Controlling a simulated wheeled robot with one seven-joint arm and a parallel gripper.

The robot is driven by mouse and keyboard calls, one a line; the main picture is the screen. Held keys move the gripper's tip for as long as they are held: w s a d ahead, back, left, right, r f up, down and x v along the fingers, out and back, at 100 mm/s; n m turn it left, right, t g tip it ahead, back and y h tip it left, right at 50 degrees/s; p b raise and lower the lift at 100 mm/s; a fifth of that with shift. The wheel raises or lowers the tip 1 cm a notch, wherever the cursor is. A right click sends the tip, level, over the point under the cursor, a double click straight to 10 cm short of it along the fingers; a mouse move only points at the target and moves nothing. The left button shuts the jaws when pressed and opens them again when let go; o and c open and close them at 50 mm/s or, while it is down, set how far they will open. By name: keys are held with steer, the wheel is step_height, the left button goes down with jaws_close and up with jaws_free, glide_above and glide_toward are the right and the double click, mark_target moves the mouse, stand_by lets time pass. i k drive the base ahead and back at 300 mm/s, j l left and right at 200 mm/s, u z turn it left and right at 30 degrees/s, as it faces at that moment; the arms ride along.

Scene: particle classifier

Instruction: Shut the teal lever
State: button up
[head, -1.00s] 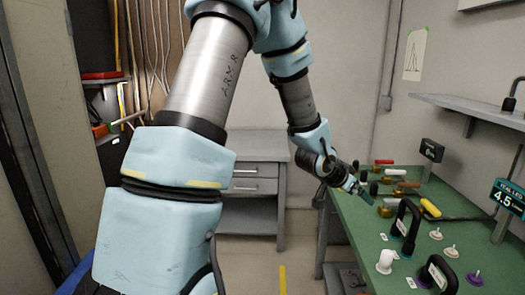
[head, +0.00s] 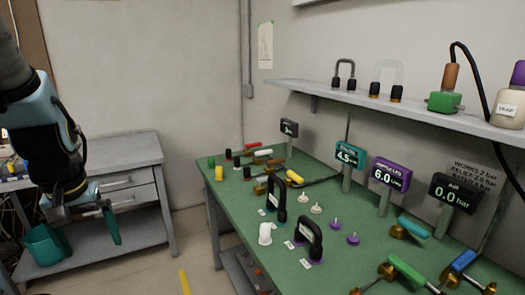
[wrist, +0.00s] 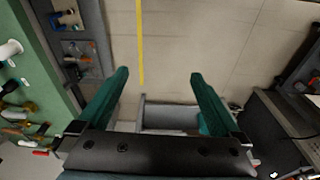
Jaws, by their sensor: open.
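My gripper (head: 82,238) hangs at the left in the head view, away from the green bench. Its two teal fingers are spread and empty; the wrist view shows them apart (wrist: 160,90) over the floor. A teal-handled lever (head: 413,227) on a brass valve is on the bench's right part, in front of the purple and black displays. A second, greener lever (head: 406,269) on brass sits nearer the front. The teal lever is far to the right of my gripper and I cannot make it out in the wrist view.
The green bench (head: 235,218) holds shackle-shaped handles (head: 278,198), small knobs, a blue lever (head: 463,261) and several valves at its far end. Displays (head: 349,157) stand along its back, below a wall shelf (head: 400,108). A grey drawer cabinet (head: 125,180) stands behind my gripper. Floor is clear between.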

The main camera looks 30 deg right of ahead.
mark_target(402, 223)
steer(key=z, duration=1.55)
